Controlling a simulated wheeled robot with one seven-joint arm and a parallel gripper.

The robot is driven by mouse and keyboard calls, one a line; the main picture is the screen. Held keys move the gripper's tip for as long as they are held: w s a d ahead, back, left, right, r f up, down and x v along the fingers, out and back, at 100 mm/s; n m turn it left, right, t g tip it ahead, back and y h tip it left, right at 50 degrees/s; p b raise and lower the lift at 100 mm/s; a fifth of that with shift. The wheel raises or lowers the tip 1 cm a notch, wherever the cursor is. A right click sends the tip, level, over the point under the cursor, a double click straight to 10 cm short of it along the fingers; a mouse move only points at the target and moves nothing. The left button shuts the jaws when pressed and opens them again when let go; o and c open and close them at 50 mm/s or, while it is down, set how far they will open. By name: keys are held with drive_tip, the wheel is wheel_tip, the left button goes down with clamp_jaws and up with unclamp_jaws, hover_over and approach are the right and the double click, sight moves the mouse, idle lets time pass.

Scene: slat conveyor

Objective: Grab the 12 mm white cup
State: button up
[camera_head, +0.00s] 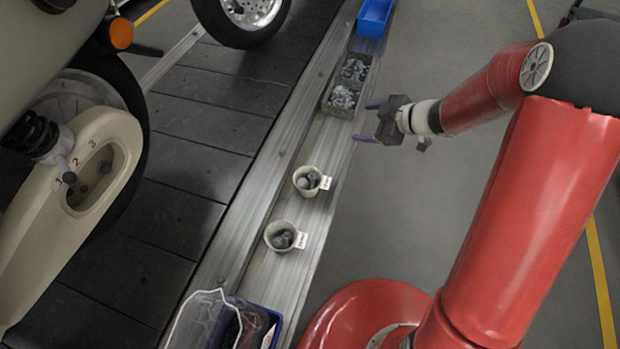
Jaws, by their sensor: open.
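Two pale cups stand on the metal ledge beside the slat conveyor, both holding grey parts. The farther cup (307,181) and the nearer cup (281,237) each carry a small white tag on the right side. The tag writing is too small to read, so I cannot tell which is the 12 mm cup. My gripper (370,121) is open and empty, pointing left, with its purple fingers apart. In the picture it is above and to the right of both cups, near the grey bins, and touches neither cup.
Grey bins (324,103) of metal parts and a blue bin (374,17) sit farther along the ledge. A wire basket (196,318) and a blue-edged bin (277,322) are at the near end. A vehicle chassis (48,215) with wheels stands on the conveyor at left.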

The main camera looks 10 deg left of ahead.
drive_tip(key=s+a+f+n+g+y, duration=0.2)
drive_tip(key=s+a+f+n+g, duration=0.1)
drive_tip(key=s+f+g, duration=0.35)
drive_tip(key=n+g, duration=0.1)
drive_tip(key=g, duration=0.2)
approach(318, 184)
wheel_tip(318, 184, down, 3)
drive_tip(key=a, duration=0.2)
drive_tip(key=shift+y, duration=0.4)
drive_tip(key=x, duration=0.7)
drive_tip(key=shift+s+a+f+b, duration=0.1)
drive_tip(key=shift+s+a+b, duration=0.15)
drive_tip(key=shift+a+b, duration=0.1)
drive_tip(key=shift+c, duration=0.4)
drive_tip(key=c, duration=1)
